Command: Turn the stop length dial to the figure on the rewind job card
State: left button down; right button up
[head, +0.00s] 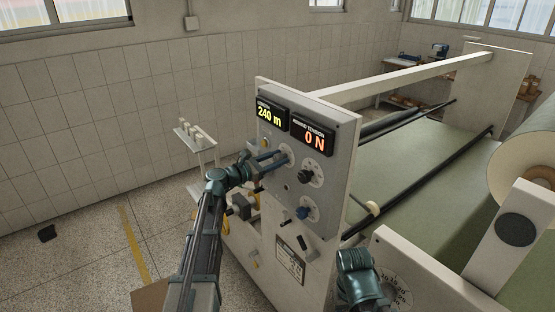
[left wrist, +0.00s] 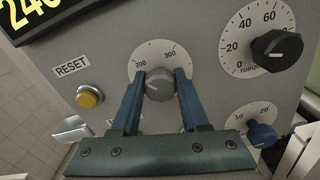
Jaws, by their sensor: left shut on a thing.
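The stop length dial is a grey knob (left wrist: 159,86) on a white scale marked 200 and 300 in the left wrist view. My left gripper (left wrist: 160,77) is shut on this knob, one blue finger on each side. In the head view my left gripper (head: 272,161) reaches the panel (head: 335,135) from the left. The yellow display (head: 269,114) above the dial reads 240 m. A card with dark print (head: 289,260), perhaps the job card, is low on the panel; its figures are too small to read. A teal part of my right arm shows at the bottom, without visible fingers.
An orange tension display (head: 312,136) reads 0 N. A black torque knob (left wrist: 277,50) and a blue knob (left wrist: 261,134) sit right of the dial. A yellow button (left wrist: 89,97) labelled RESET is to its left. A large paper roll (head: 525,160) stands at the right.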

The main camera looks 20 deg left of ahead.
pick_arm(q)
jog(key=shift+f, duration=0.1)
dwell(0.3)
jog(key=shift+c, duration=2)
grip_release()
jog(key=shift+s+a, duration=0.1)
jog(key=shift+s, duration=0.05)
jog(key=v, duration=1.3)
jog(key=shift+s+a, duration=0.15)
jog(key=shift+s, duration=0.05)
